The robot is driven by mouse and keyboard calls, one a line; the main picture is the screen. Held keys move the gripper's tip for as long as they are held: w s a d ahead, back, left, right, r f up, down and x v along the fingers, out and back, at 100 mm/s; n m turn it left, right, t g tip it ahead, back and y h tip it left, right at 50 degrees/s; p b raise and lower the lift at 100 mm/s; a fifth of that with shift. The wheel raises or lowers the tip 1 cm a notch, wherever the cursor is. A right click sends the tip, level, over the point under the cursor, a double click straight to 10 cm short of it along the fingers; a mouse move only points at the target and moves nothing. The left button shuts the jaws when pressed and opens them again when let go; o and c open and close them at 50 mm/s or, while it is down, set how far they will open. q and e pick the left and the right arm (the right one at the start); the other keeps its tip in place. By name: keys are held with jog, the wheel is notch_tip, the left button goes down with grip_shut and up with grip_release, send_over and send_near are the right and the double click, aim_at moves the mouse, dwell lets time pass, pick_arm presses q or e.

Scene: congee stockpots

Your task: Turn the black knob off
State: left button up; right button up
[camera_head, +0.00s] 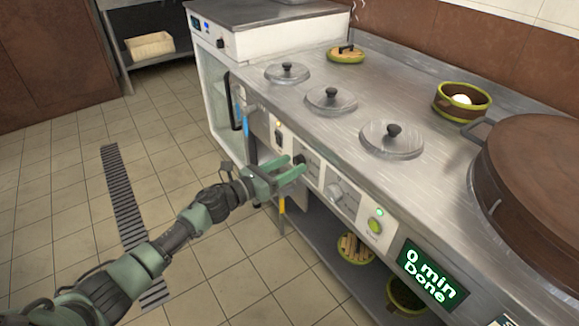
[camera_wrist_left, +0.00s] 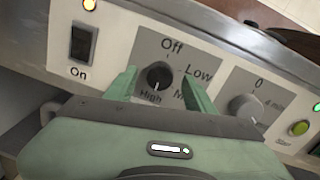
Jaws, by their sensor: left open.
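The black knob (camera_wrist_left: 158,75) is a small round dial on the front panel, with Off, Low, High and a partly hidden label around it. Its white pointer mark appears to point down towards High. In the head view the knob (camera_head: 299,159) shows small, right by my fingertips. My left gripper (camera_head: 296,170) is open in front of the panel. In the left wrist view its two green fingers (camera_wrist_left: 160,88) stand on either side of the knob, and I cannot tell whether they touch it.
A black On switch (camera_wrist_left: 83,43) is left of the knob. A grey timer dial (camera_wrist_left: 244,108) and a green button (camera_head: 375,225) are to the right. A screen (camera_head: 429,274) reads "0 min Done". Lidded pots (camera_head: 392,140) sit in the counter above.

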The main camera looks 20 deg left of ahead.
pick_arm(q)
jog(key=shift+w+d, duration=0.1)
grip_shut()
